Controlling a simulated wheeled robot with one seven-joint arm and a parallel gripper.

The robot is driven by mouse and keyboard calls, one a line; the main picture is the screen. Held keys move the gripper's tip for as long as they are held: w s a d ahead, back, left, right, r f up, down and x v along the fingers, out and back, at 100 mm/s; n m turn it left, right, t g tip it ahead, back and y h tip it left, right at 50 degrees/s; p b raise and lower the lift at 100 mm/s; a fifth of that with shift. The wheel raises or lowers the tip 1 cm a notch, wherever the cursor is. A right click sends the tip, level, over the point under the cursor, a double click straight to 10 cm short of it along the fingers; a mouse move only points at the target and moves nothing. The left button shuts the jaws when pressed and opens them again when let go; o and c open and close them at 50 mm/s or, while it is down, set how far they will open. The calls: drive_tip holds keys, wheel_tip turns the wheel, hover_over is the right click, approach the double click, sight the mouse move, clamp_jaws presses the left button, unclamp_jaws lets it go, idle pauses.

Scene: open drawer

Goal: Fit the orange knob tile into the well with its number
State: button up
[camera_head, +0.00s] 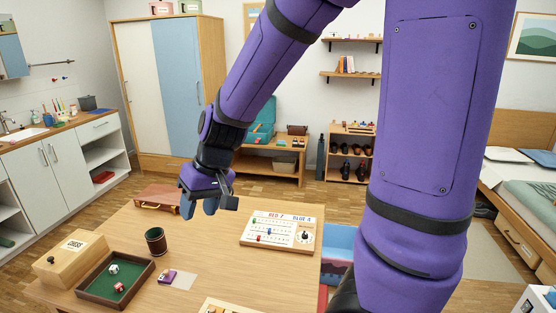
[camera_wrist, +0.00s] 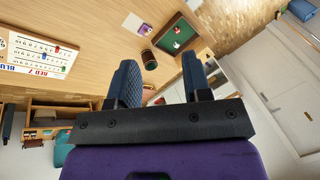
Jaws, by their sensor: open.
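My gripper (camera_head: 198,206) is open and empty, held in the air above the far left part of the wooden table (camera_head: 215,235). Its two dark blue fingers (camera_wrist: 160,78) stand apart in the wrist view with nothing between them. A pale board (camera_head: 222,307) with some orange or yellow on it is cut off by the bottom edge of the head view. I cannot make out the orange knob tile or any numbered well there. The board does not show in the wrist view.
On the table are a scoreboard (camera_head: 280,232), a dark cup (camera_head: 155,240), a green dice tray (camera_head: 82,288) with dice, a wooden box (camera_head: 70,258), a small purple box (camera_head: 167,275) and a brown case (camera_head: 158,199). The table's middle is clear.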

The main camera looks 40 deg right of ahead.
drive_tip(key=s+d+r+t+h, duration=0.1)
drive_tip(key=s+d+r, duration=0.2)
drive_tip(key=s+r, duration=0.4)
drive_tip(key=s+d+r+t+h, duration=0.2)
drive_tip(key=s+d+r, duration=0.2)
drive_tip(key=s, duration=0.5)
wheel_tip(320, 180, up, 3)
drive_tip(key=shift+s+f+h, duration=0.15)
drive_tip(key=shift+h, duration=0.15)
